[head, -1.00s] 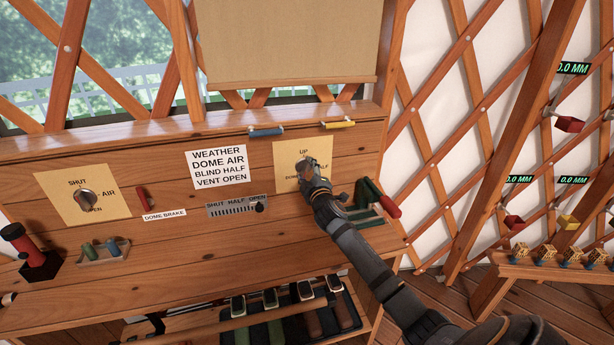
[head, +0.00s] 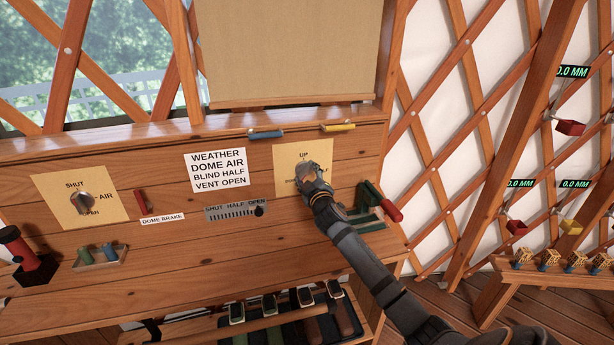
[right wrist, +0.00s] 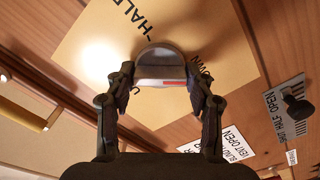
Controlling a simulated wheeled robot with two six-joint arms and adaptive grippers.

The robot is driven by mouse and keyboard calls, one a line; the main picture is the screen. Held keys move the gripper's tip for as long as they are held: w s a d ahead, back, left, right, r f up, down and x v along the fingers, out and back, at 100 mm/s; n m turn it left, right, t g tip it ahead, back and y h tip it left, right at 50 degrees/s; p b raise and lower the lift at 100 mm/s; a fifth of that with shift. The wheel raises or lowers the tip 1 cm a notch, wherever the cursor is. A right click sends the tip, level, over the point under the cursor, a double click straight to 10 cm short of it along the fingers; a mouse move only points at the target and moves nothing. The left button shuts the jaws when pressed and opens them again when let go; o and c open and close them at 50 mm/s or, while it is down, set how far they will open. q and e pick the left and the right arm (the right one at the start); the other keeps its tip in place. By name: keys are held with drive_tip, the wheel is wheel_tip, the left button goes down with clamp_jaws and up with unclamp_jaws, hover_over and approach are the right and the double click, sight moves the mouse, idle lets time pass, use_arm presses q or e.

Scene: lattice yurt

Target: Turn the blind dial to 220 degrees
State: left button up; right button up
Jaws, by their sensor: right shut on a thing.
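The blind dial sits on a tan plate (head: 287,156) on the wooden panel, with "UP" printed above it. In the head view my right gripper (head: 307,170) covers the dial and part of the lettering. In the right wrist view the round silver dial (right wrist: 158,55) with a red mark shows between the fingers of my right gripper (right wrist: 160,80), which are shut on it. "HALF" and "DOWN" are partly readable around it. The tan blind (head: 290,50) hangs over the window, its lower bar just above the sill. My left gripper is not in view.
A card (head: 217,170) reads "BLIND HALF", "VENT OPEN" and "DOME AIR". A vent slider (head: 258,211) sits left of my right arm, and a red-handled lever (head: 391,210) close on its right. Another dial (head: 82,203) is at the left.

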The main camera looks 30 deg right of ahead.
drive_tip(key=o, duration=1.2)
drive_tip(key=shift+c, duration=0.2)
drive_tip(key=shift+s, duration=0.1)
drive_tip(key=v, duration=1.2)
